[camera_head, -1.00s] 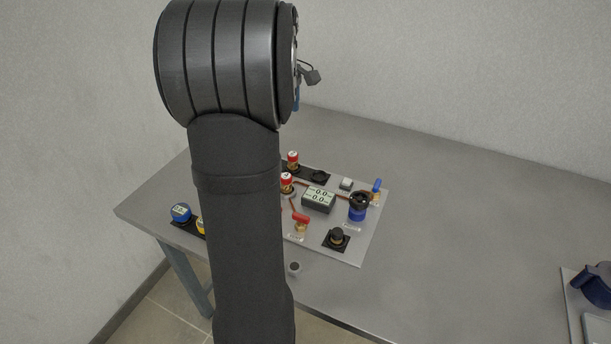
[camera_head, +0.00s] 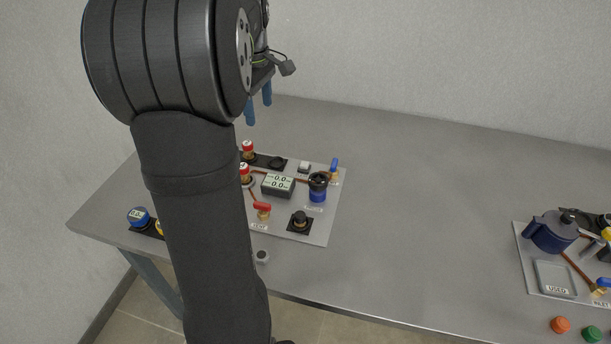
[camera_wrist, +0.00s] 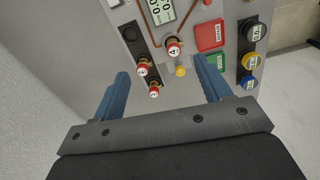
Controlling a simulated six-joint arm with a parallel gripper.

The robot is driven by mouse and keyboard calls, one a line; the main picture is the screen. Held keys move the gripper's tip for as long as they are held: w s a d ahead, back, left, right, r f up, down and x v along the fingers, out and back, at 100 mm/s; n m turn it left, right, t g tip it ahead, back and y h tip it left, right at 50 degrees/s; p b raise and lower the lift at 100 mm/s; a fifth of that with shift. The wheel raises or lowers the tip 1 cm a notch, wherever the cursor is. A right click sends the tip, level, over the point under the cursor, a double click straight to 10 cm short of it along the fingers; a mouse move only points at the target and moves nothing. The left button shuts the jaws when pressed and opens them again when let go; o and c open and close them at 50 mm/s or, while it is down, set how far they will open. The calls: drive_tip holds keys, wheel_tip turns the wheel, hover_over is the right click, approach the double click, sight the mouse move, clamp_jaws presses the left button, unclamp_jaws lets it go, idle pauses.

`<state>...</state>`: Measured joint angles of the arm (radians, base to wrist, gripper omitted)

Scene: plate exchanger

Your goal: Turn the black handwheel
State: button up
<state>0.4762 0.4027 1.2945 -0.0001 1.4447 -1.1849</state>
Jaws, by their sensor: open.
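The black handwheel (camera_head: 318,179) sits upright on a blue valve body, at the right side of the light panel (camera_head: 318,231) in the head view. I cannot make it out in the wrist view. My gripper (camera_head: 258,108) hangs above and behind the panel's far left part, well apart from the handwheel, with blue fingers pointing down.
The panel also carries a display box (camera_head: 278,185), a red lever (camera_head: 262,208), a black knob (camera_head: 299,220) and a blue lever (camera_head: 334,166). A second board (camera_head: 523,262) with a blue jug (camera_head: 551,232) stands at right. The table (camera_head: 420,200) between them is clear.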

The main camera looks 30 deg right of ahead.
drive_tip(key=m, duration=0.2)
hover_over(318, 178)
drive_tip(key=f, duration=0.1)
wheel_tip(318, 178, down, 18)
drive_tip(key=shift+r, duration=0.2)
drive_tip(key=c, duration=1)
